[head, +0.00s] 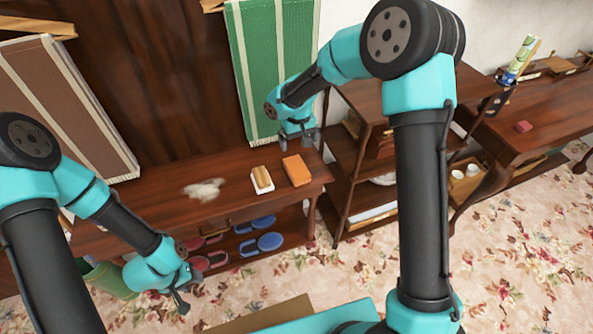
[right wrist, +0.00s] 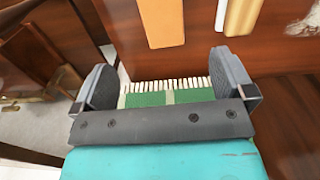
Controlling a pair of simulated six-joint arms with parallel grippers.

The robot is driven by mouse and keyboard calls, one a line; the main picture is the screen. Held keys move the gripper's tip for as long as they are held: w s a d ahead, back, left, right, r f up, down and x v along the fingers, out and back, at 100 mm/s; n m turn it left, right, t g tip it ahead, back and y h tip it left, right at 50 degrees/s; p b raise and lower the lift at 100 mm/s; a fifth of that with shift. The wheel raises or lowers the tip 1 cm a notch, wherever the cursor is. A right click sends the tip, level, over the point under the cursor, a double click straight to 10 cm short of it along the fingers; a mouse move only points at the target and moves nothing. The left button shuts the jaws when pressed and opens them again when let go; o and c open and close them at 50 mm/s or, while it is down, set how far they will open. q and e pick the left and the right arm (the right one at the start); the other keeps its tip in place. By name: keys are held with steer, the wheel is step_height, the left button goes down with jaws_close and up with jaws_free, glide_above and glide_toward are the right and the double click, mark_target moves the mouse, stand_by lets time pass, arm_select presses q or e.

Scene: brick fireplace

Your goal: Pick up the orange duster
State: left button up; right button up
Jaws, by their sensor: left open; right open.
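The orange duster (head: 296,170), a block shape, lies on the dark wooden shelf top near its right end. It also shows at the top edge of the right wrist view (right wrist: 162,22), cut off by the frame. My right gripper (head: 299,136) is open and empty, above and behind the duster, in front of the green hanging cloth. In the right wrist view its two fingers (right wrist: 166,85) are wide apart, with the duster beyond them and untouched. My left gripper (head: 184,289) is open and empty, low in front of the shelf, far from the duster.
A white-and-tan brush or block (head: 262,180) lies just left of the duster. A whitish fluffy patch (head: 204,189) lies further left. Red and blue slippers (head: 262,243) sit on the lower shelf. A dark shelf rack (head: 350,165) stands right.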

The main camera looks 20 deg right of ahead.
glide_toward(297, 168)
steer(key=f, duration=0.5)
steer(key=shift+s+d+f, duration=0.1)
steer(key=shift+s+d, duration=0.05)
steer(key=shift+s, duration=0.1)
steer(key=shift+f, duration=0.2)
steer(key=shift+w+f, duration=0.15)
steer(key=shift+f, duration=1.15)
steer(key=shift+w+f, duration=0.1)
steer(key=shift+f, duration=1.2)
steer(key=c, duration=1)
steer(key=shift+o, duration=0.2)
steer(key=shift+r, duration=0.1)
